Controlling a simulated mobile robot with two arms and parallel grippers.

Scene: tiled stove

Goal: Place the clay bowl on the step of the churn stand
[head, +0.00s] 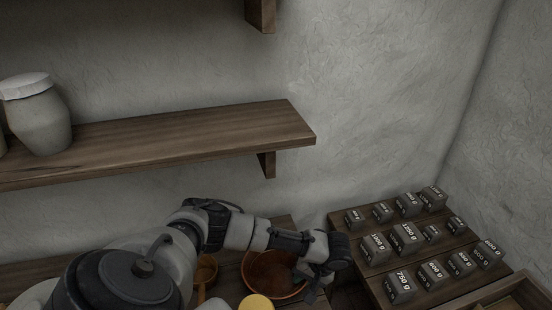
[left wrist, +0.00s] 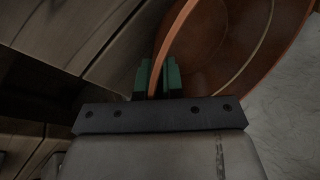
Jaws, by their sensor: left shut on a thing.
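The clay bowl (head: 268,272) is reddish brown and round, at the bottom centre of the head view, over or on a wooden surface; I cannot tell if it touches the wood. My left gripper (head: 314,284) is at the bowl's right edge, shut on its rim. In the left wrist view the bowl (left wrist: 225,45) fills the upper right, and its rim stands between the green finger pads of the gripper (left wrist: 157,78). I cannot make out a churn stand for sure. My right gripper is not in view.
Dark blocks with gram labels (head: 404,238) stand on a stepped wooden rack (head: 345,228) close right of the gripper. A wall shelf (head: 200,137) with a cloth-topped jar (head: 40,120) hangs above. A small brown pan (head: 206,270) and a yellow round thing (head: 257,303) lie near the bowl.

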